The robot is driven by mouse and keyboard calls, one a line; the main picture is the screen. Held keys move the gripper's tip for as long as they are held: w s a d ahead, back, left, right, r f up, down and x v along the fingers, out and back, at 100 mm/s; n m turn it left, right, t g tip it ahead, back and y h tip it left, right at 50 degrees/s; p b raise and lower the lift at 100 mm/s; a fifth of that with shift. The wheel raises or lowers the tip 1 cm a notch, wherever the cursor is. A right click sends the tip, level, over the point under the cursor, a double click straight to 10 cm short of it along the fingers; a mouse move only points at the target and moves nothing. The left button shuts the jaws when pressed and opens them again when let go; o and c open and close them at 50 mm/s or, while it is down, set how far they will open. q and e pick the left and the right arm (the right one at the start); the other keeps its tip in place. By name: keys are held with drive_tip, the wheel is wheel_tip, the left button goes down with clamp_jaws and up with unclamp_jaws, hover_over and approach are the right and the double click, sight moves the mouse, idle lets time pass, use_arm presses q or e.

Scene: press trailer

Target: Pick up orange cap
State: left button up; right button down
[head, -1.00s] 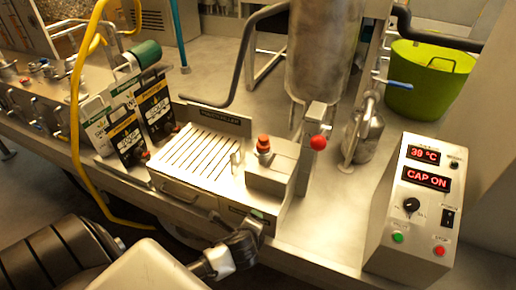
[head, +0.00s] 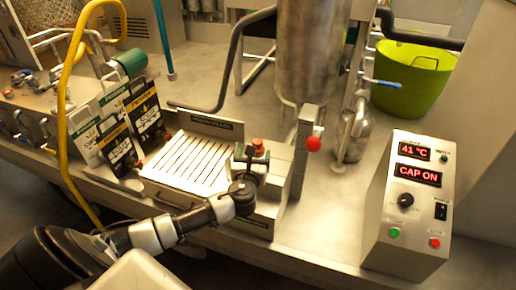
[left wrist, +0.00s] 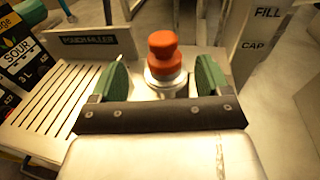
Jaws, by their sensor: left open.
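The orange cap (left wrist: 164,55) sits upright on a metal fitting on the filler block, in the middle of the left wrist view. In the head view the orange cap (head: 258,145) shows just beyond my left gripper. My left gripper (left wrist: 157,80) is open, its two green fingers apart, with the cap between and slightly beyond them in the picture. I cannot tell whether a finger touches it. In the head view my left gripper (head: 251,157) reaches in from the left over the filler block. My right gripper is not in view.
A slatted tray (head: 190,160) lies left of the cap, with several printed pouches (head: 125,125) beside it. A red ball knob (head: 313,144) stands close on the right. A control box (head: 408,205) reads 41 °C and CAP ON. A green tub (head: 415,75) stands behind.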

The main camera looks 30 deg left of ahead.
sight(258, 147)
use_arm(q)
drive_tip(key=shift+d+p+x, duration=0.1)
drive_tip(key=shift+p+x, duration=0.1)
drive_tip(key=shift+x, duration=1.1)
drive_tip(key=shift+d+p+x, duration=0.15)
drive_tip(key=shift+p+x, duration=0.05)
drive_tip(key=shift+x, duration=1.1)
drive_tip(key=shift+f, duration=0.1)
drive_tip(key=shift+c, duration=0.2)
drive_tip(key=c, duration=1)
